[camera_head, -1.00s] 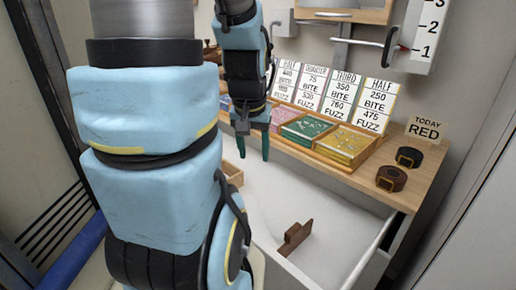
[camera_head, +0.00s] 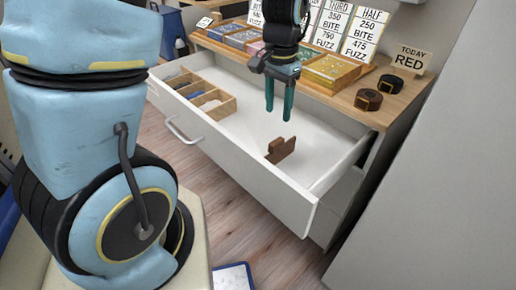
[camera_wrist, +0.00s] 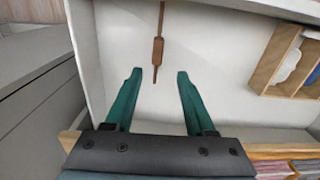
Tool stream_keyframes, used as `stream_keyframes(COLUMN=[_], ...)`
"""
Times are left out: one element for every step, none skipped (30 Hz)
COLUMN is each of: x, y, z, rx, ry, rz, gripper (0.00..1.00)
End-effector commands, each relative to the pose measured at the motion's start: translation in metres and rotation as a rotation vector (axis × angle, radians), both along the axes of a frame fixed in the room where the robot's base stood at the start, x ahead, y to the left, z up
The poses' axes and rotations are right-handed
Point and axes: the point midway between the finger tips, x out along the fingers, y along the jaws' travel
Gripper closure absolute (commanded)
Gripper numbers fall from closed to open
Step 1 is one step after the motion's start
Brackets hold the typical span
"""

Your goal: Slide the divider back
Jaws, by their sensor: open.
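The divider is a small brown upright piece (camera_head: 281,149) standing in the open white drawer (camera_head: 262,172), in the drawer's right part. In the wrist view the divider (camera_wrist: 158,47) shows as a thin brown strip with a thicker block, beyond the fingertips and between their lines. My gripper (camera_head: 279,114) is open and empty, its green fingers pointing down above the drawer, behind the divider and apart from it. The open fingers also show in the wrist view (camera_wrist: 158,75).
A wooden compartment tray (camera_head: 228,106) sits at the drawer's left end. The wooden top (camera_head: 345,100) behind holds coloured boxes, price cards, two dark rolls (camera_head: 368,99) and a "TODAY RED" sign (camera_head: 411,60). The drawer floor between tray and divider is clear.

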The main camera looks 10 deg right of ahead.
Motion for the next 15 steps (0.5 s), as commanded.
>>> stream_keyframes(x=[-0.003, -0.004, -0.005, -0.005, -0.005, -0.005, -0.005, -0.005, -0.006, -0.006, -0.006, -0.006, -0.006, -0.006, -0.006], y=[-0.006, -0.008, -0.009, -0.01, -0.01, -0.01, -0.009, -0.009, -0.009, -0.008, -0.009, -0.008, -0.008, -0.008, -0.008], z=[-0.002, -0.003, -0.005, -0.007, -0.009, -0.013, -0.017, -0.021, -0.028, -0.034, -0.04, -0.047, -0.054, -0.059, -0.067], rx=[0.003, 0.005, 0.006, 0.007, 0.008, 0.008, 0.008, 0.009, 0.01, 0.01, 0.01, 0.009, 0.01, 0.01, 0.01], ry=[0.003, 0.004, 0.006, 0.006, 0.007, 0.007, 0.008, 0.009, 0.009, 0.009, 0.009, 0.01, 0.01, 0.009, 0.009], rz=[-0.023, -0.031, -0.036, -0.038, -0.039, -0.038, -0.038, -0.037, -0.036, -0.036, -0.035, -0.035, -0.035, -0.035, -0.036], gripper=[0.45, 0.45, 0.45, 0.45, 0.45, 0.45, 0.45, 0.45, 0.45, 0.45, 0.45, 0.45, 0.45, 0.45, 0.45])
